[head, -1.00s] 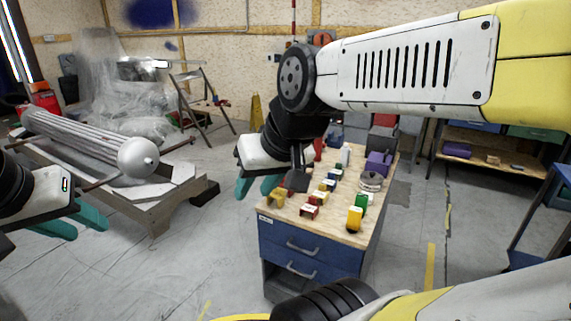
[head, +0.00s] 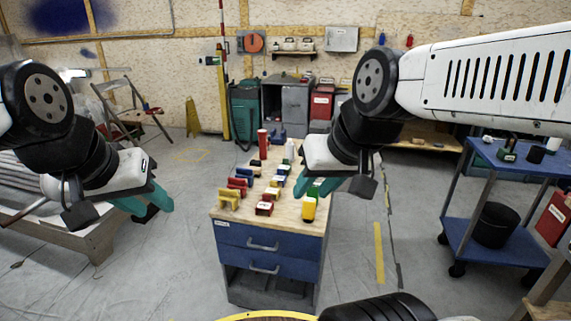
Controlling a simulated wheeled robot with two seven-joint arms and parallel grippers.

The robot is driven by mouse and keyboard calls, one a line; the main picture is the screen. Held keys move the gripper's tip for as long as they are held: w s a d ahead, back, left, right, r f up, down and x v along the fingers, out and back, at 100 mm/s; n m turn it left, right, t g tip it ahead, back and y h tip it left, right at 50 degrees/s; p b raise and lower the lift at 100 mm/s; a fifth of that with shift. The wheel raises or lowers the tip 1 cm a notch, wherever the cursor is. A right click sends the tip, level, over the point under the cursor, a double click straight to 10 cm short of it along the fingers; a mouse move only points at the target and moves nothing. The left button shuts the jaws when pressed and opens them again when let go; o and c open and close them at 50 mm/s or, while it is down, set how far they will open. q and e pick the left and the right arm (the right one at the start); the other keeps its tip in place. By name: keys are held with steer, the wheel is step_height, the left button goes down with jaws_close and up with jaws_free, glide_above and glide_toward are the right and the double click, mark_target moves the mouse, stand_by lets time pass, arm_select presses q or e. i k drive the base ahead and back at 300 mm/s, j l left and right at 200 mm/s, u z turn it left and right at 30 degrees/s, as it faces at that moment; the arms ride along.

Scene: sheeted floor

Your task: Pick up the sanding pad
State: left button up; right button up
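Several small coloured blocks and pads stand on the wooden top of a blue drawer cabinet (head: 228,213). I cannot tell which one is the sanding pad. My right gripper (head: 336,189), with teal fingers, is open and empty. In the picture it hangs at the cabinet top's right edge, its left finger overlapping the green piece. My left gripper (head: 147,203) is open and empty, left of the cabinet and above the floor.
A blue cart (head: 487,235) with a black bucket (head: 496,224) stands at the right. A low wooden platform (head: 75,230) is at the left. Green and grey cabinets (head: 285,100) stand by the back wall. The floor either side of the drawer cabinet is clear.

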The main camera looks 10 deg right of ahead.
mark_target(258, 163)
steer(key=z, duration=0.15)
steer(key=i+j+u, duration=0.3)
steer(key=u, duration=0.15)
steer(key=i+j+u, duration=0.15)
steer(key=i+u, duration=0.25)
steer(key=i+j+u, duration=0.15)
steer(key=i+u, duration=0.15)
steer(key=i, duration=0.2)
steer(key=i+u, duration=0.3)
steer(key=i, duration=0.2)
steer(key=i+z, duration=0.3)
steer(key=i, duration=0.2)
steer(key=i+j+z, duration=0.15)
steer(key=i+z, duration=0.4)
steer(key=z, duration=0.25)
steer(key=i+z, duration=0.25)
steer(key=z, duration=0.15)
steer(key=i+z, duration=0.2)
steer(key=z, duration=0.25)
steer(key=i+j+z, duration=0.2)
steer(key=z, duration=0.25)
steer(key=i+j+z, duration=0.1)
steer(key=i+z, duration=0.3)
steer(key=i+j+z, duration=0.15)
steer(key=z, duration=0.3)
steer(key=i, duration=0.05)
